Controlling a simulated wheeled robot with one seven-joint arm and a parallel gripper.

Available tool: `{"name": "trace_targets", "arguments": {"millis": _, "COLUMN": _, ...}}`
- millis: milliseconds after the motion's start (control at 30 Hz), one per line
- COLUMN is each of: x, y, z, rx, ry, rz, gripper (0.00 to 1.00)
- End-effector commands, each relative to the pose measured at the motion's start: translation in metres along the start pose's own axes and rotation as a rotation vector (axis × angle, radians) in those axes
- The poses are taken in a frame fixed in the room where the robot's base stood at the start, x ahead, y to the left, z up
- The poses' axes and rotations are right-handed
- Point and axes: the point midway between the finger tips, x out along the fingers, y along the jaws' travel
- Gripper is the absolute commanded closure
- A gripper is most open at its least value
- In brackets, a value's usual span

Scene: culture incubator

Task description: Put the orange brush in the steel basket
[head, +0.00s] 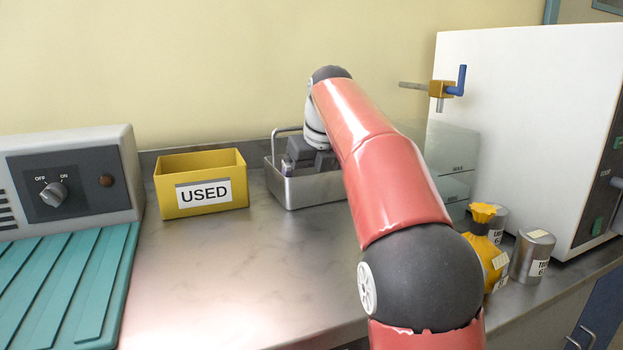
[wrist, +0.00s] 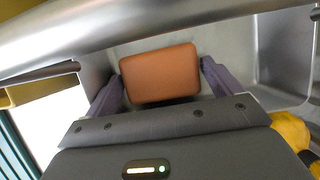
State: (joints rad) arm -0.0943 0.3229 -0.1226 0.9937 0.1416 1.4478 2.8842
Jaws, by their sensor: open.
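The steel basket (head: 318,190) stands on the counter near the back wall, with its handle raised at the left. My gripper (head: 303,160) reaches down into the basket, and my arm hides part of it. In the wrist view, the orange brush (wrist: 160,74) shows as a rounded orange block within the steel basket (wrist: 285,60). The two fingers of my gripper (wrist: 162,82) are open, one on each side of the brush. The brush is hidden from the head view. Whether it touches the basket floor is hard to tell.
A yellow bin labelled USED (head: 205,185) stands left of the basket. A grey device (head: 70,180) and teal ribbed mat (head: 60,285) are farther left. A yellow-capped bottle (head: 485,235), metal canisters (head: 532,255) and a white incubator (head: 530,120) are at right. The front counter is clear.

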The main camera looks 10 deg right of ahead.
Motion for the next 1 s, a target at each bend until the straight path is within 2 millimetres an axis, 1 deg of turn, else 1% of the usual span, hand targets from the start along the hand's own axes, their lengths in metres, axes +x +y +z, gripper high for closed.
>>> {"name": "trace_targets", "arguments": {"millis": 67, "x": -0.002, "y": 0.000, "z": 0.001, "rx": 0.000, "ry": 0.000, "rz": 0.000, "gripper": 0.10}}
{"name": "trace_targets", "arguments": {"millis": 167, "x": -0.011, "y": 0.000, "z": 0.002, "rx": 0.000, "ry": -0.002, "rz": -0.001, "gripper": 0.10}}
{"name": "trace_targets", "arguments": {"millis": 267, "x": -0.029, "y": 0.000, "z": 0.003, "rx": 0.000, "ry": -0.003, "rz": -0.001, "gripper": 0.10}}
{"name": "trace_targets", "arguments": {"millis": 400, "x": -0.062, "y": -0.001, "z": 0.003, "rx": 0.000, "ry": -0.003, "rz": -0.002, "gripper": 0.10}}
{"name": "trace_targets", "arguments": {"millis": 500, "x": -0.083, "y": -0.001, "z": 0.003, "rx": 0.001, "ry": -0.003, "rz": -0.002, "gripper": 0.10}}
{"name": "trace_targets", "arguments": {"millis": 600, "x": -0.099, "y": -0.001, "z": 0.002, "rx": 0.000, "ry": -0.004, "rz": -0.001, "gripper": 0.10}}
{"name": "trace_targets", "arguments": {"millis": 800, "x": -0.117, "y": -0.001, "z": 0.002, "rx": 0.001, "ry": -0.002, "rz": -0.001, "gripper": 0.10}}
{"name": "trace_targets", "arguments": {"millis": 1000, "x": -0.123, "y": 0.000, "z": 0.001, "rx": 0.001, "ry": 0.001, "rz": 0.000, "gripper": 0.10}}
